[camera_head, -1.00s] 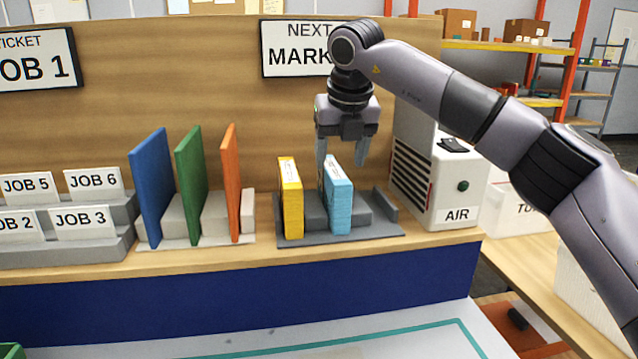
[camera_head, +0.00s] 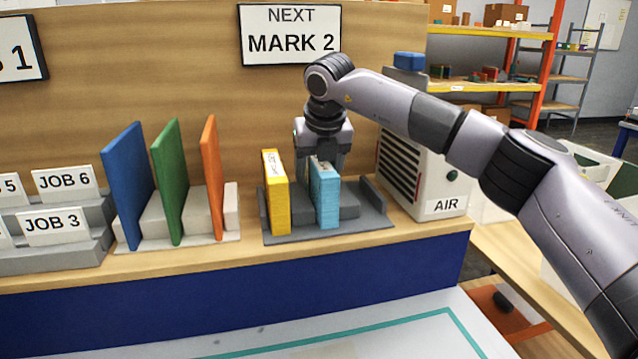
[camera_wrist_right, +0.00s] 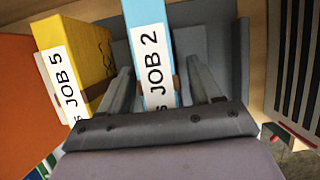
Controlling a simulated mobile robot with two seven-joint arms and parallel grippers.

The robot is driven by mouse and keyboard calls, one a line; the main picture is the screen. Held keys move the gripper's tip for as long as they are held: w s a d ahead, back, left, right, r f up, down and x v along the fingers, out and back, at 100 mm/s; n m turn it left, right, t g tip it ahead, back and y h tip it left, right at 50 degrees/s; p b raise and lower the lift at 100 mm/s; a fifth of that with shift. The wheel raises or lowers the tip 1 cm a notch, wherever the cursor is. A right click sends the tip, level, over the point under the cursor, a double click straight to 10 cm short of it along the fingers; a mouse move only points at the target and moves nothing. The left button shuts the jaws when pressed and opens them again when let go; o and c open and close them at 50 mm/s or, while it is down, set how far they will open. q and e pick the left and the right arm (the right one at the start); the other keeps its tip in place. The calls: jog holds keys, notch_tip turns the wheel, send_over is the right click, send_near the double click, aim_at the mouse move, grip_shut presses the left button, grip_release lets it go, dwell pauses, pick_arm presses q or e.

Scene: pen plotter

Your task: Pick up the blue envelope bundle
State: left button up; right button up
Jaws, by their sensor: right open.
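The blue envelope bundle (camera_head: 326,197) stands upright in a grey rack (camera_head: 291,236) on the wooden ledge. It also shows in the right wrist view (camera_wrist_right: 148,14), with a white label reading JOB 2. My right gripper (camera_head: 322,173) is over the top of the bundle. In the right wrist view its open fingers (camera_wrist_right: 160,85) lie on either side of the bundle, with a visible gap on the right side. The left finger is between the blue bundle and the yellow one. My left gripper is not in view.
A yellow bundle (camera_head: 276,194) labelled JOB 5 stands close on the left in the same rack. Blue (camera_head: 127,188), green (camera_head: 170,181) and orange (camera_head: 212,177) upright boards stand further left. The AIR box (camera_head: 446,180) is to the right, and a backboard (camera_head: 185,60) rises behind.

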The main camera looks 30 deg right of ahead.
jog(key=shift+f, duration=0.25)
dwell(0.4)
jog(key=c, duration=1.2)
